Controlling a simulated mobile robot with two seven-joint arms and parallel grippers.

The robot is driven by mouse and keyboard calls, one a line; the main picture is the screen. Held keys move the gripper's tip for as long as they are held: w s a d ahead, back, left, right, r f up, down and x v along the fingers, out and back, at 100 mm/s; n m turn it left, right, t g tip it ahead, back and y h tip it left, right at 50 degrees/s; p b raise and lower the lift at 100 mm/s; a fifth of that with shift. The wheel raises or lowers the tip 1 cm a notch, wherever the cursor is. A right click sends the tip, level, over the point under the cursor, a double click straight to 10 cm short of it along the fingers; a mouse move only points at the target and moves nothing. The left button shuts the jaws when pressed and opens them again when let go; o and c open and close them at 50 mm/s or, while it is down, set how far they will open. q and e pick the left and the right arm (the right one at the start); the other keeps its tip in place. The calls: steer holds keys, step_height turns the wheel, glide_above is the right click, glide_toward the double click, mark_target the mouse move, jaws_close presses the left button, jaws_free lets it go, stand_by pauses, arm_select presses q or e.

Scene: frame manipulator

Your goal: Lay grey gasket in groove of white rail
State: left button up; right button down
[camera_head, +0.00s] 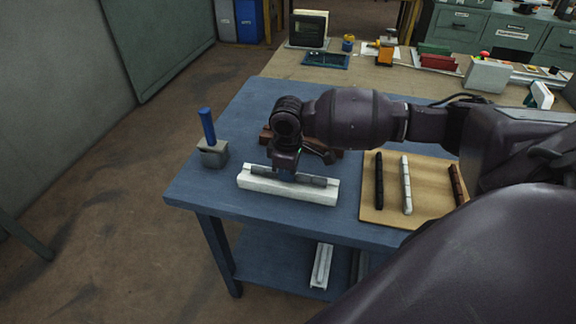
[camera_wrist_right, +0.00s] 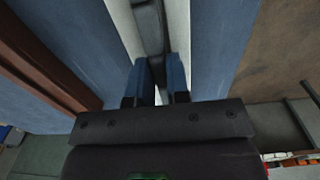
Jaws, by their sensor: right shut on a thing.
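The white rail (camera_head: 268,188) lies on the blue table, left of the tan board. The grey gasket (camera_head: 318,181) lies lengthwise along the top of the rail, and its middle is hidden by my gripper. My right gripper (camera_head: 285,170) points down over the rail and is shut on the gasket. In the right wrist view the blue fingers of my gripper (camera_wrist_right: 161,75) stand on both sides of the dark gasket (camera_wrist_right: 148,22), with the white rail (camera_wrist_right: 180,28) beside it. I cannot tell whether the gasket is fully seated in the groove. My left gripper is not in view.
A tan board (camera_head: 388,212) holds black, white and brown strips at the right. A grey block with a blue handle (camera_head: 208,128) stands at the table's left edge. A brown bar (camera_head: 266,136) lies behind the rail. Bare blue table (camera_head: 240,110) shows at the back left.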

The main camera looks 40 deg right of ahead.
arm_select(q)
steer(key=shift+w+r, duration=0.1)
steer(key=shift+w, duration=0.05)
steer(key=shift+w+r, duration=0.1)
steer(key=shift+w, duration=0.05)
arm_select(e)
steer(key=c, duration=1)
jaws_free()
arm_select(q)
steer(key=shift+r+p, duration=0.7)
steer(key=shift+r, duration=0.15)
arm_select(e)
step_height(320, 180, up, 11)
steer(key=shift+f, duration=0.15)
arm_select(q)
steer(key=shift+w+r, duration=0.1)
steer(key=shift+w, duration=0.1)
